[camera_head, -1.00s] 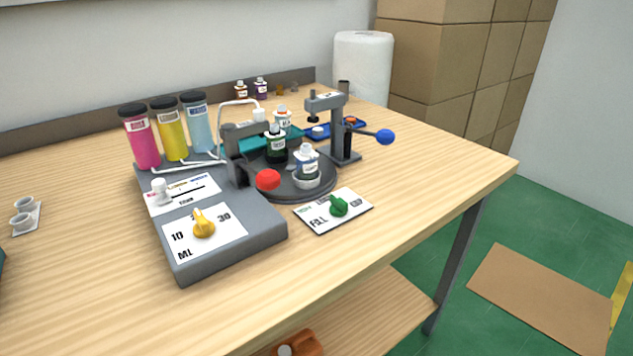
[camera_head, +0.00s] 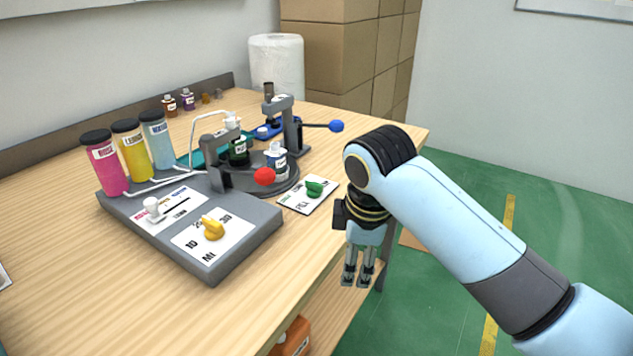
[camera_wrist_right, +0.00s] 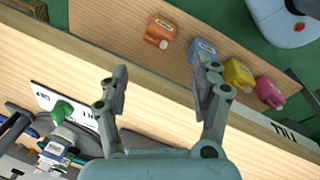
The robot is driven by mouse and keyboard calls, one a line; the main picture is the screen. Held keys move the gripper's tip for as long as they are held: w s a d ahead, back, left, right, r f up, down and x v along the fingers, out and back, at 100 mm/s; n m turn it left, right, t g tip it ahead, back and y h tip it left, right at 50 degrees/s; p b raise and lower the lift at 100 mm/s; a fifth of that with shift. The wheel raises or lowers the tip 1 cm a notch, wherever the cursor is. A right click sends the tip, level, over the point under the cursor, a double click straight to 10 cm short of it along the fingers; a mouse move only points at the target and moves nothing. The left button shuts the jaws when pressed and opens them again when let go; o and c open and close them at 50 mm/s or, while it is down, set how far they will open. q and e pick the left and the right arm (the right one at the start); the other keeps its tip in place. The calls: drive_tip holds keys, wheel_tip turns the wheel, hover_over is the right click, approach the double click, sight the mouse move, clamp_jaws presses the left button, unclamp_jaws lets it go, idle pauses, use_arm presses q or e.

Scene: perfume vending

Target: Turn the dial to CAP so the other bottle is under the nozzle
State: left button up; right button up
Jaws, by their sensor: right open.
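The green dial (camera_head: 314,188) sits on a white label plate (camera_head: 297,205) at the front right of the dispenser; the dial also shows in the right wrist view (camera_wrist_right: 62,110). Behind it is a round dark turntable (camera_head: 285,186) with a white-capped bottle (camera_head: 276,160) on its right and a dark green bottle (camera_head: 238,152) near the nozzle arm. My right gripper (camera_head: 358,282) is open and empty, pointing down beyond the table's front edge, right of and apart from the dial. Its spread fingers show in the right wrist view (camera_wrist_right: 160,85). My left gripper is not in view.
A capping press with a blue-ended lever (camera_head: 336,126) stands behind the turntable. Several coloured bottles sit on a lower shelf (camera_wrist_right: 110,22). The front tabletop is clear.

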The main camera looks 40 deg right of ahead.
sight(314, 183)
drive_tip(key=w+d+r+n, duration=0.1)
drive_tip(key=w+n, duration=0.1)
drive_tip(key=w, duration=0.1)
drive_tip(key=w+r+n, duration=0.2)
drive_tip(key=w, duration=0.2)
drive_tip(key=w+d+r+n+g, duration=0.1)
drive_tip(key=w+n, duration=0.1)
drive_tip(key=w, duration=0.2)
drive_tip(key=shift+w+d+r, duration=0.1)
drive_tip(key=shift+d+r, duration=0.1)
drive_tip(key=shift+d, duration=0.1)
drive_tip(key=w+d+r+n+g+y, duration=0.1)
drive_tip(key=w+d+r+n, duration=0.2)
drive_tip(key=w+r+n, duration=0.45)
drive_tip(key=shift+m, duration=0.45)
drive_tip(key=f, duration=0.3)
drive_tip(key=w+f, duration=0.1)
drive_tip(key=f, duration=0.2)
drive_tip(key=f+b, duration=0.1)
drive_tip(key=f, duration=0.2)
drive_tip(key=shift+w+a+f, duration=0.2)
drive_tip(key=shift+f, duration=0.15)
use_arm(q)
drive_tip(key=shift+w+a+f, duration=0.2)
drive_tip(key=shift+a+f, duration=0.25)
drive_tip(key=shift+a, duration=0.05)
